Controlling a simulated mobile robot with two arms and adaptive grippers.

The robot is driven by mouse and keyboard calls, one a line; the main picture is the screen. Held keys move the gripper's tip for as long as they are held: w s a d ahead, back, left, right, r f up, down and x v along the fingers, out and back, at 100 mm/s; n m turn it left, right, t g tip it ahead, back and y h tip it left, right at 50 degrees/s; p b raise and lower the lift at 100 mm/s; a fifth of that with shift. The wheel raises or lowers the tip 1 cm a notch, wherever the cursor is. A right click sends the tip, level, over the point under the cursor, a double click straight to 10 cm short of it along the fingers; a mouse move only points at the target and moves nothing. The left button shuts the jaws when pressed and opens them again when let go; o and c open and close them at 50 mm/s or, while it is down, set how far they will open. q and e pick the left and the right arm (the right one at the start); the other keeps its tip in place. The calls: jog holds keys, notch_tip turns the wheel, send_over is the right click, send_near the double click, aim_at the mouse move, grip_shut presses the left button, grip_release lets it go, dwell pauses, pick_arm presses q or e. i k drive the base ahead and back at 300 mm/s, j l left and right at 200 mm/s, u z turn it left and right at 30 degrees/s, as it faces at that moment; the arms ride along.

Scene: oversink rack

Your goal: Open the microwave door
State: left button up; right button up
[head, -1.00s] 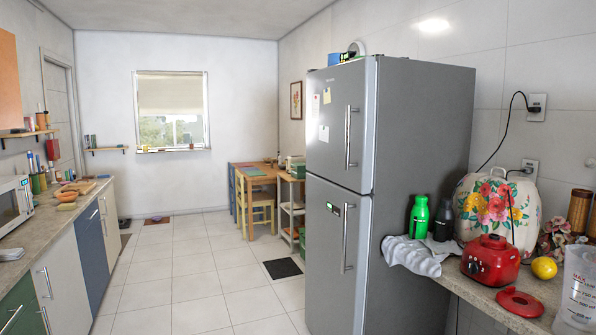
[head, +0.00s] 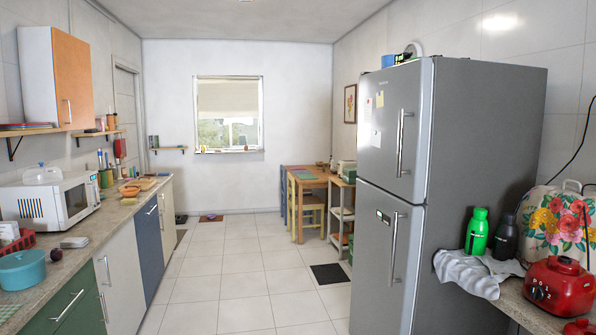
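The white microwave (head: 50,200) stands on the left counter in the head view. Its door (head: 77,198), with a dark window, faces right toward the aisle and looks closed. A striped pattern shows on its near side. A clear domed lid or bowl sits on its top. Neither of my grippers is in view.
The left counter (head: 128,208) also holds a teal pot (head: 22,270), a red rack (head: 18,243) and an orange bowl (head: 130,191). An orange-doored cabinet (head: 72,80) hangs above. The grey fridge (head: 450,190) stands right.

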aim_at(73, 203)
jog(key=u, duration=1.25)
jog(key=i+l+z, duration=0.3)
jog(key=i, duration=0.85)
jog(key=i+z, duration=0.3)
jog(key=i, duration=0.9)
jog(key=i+l, duration=0.1)
jog(key=i, duration=1.6)
jog(key=l+z, duration=0.05)
jog(key=l, duration=0.05)
